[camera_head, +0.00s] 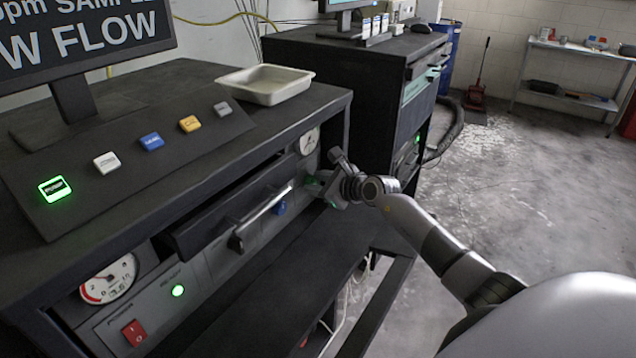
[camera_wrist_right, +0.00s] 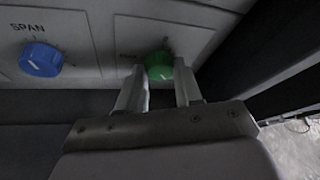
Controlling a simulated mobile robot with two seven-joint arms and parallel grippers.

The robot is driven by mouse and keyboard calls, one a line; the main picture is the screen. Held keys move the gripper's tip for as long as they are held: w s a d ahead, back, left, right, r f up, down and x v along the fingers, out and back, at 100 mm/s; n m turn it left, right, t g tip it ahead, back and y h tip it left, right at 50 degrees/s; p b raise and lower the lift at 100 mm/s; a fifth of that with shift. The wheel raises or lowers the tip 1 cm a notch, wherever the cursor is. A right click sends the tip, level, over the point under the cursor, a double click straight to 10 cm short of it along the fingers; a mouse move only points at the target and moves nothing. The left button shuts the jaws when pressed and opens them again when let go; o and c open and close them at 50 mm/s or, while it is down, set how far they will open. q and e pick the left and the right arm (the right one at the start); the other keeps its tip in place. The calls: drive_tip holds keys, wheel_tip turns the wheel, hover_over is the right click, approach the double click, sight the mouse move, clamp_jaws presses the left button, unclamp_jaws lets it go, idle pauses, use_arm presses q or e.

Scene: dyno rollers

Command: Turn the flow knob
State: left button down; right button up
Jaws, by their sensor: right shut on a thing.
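The green knob (camera_wrist_right: 159,65) is on the grey panel in the right wrist view, between the fingertips of my right gripper (camera_wrist_right: 157,78). The gripper is shut on it, one finger on each side. Its label is mostly hidden by the left finger. In the head view my right gripper (camera_head: 322,186) reaches the right end of the panel, with a bit of green at its tip. A blue knob (camera_wrist_right: 41,59) marked SPAN sits to the left, apart from the gripper; it also shows in the head view (camera_head: 280,208). My left gripper is out of view.
A drawer handle (camera_head: 262,216) sticks out left of the blue knob. A gauge (camera_head: 309,141) is above the gripper, another (camera_head: 108,279) at lower left. A red switch (camera_head: 134,332) and lit buttons are further left. A shelf (camera_head: 290,290) lies below the panel.

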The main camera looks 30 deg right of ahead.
drive_tip(key=m, duration=0.1)
drive_tip(key=m+g+y+b, duration=0.1)
drive_tip(key=shift+d+m+y, duration=0.25)
drive_tip(key=shift+m+y, duration=0.05)
drive_tip(key=m+y+b, duration=0.1)
drive_tip(key=m+g+y+b, duration=0.1)
drive_tip(key=b, duration=0.1)
drive_tip(key=shift+w+d+f+m, duration=0.15)
drive_tip(key=shift+d+m, duration=0.05)
drive_tip(key=shift+m, duration=0.2)
drive_tip(key=m+y+b, duration=0.2)
drive_tip(key=b, duration=0.1)
drive_tip(key=shift+w+d+f, duration=0.1)
drive_tip(key=shift+d, duration=0.05)
drive_tip(key=m+y+b, duration=0.1)
drive_tip(key=m+b, duration=0.1)
drive_tip(key=b, duration=0.1)
drive_tip(key=shift+d+f+m+g+y, duration=0.1)
drive_tip(key=shift+m+g+y, duration=0.2)
drive_tip(key=shift+m+y, duration=0.1)
drive_tip(key=shift+m+b, duration=0.3)
drive_tip(key=shift+b, duration=0.1)
drive_tip(key=shift+m+y+b, duration=0.4)
drive_tip(key=shift+y+b, duration=0.05)
drive_tip(key=shift+y, duration=0.05)
drive_tip(key=shift+m+y+b, duration=0.3)
drive_tip(key=shift+b, duration=0.05)
drive_tip(key=shift+m, duration=0.3)
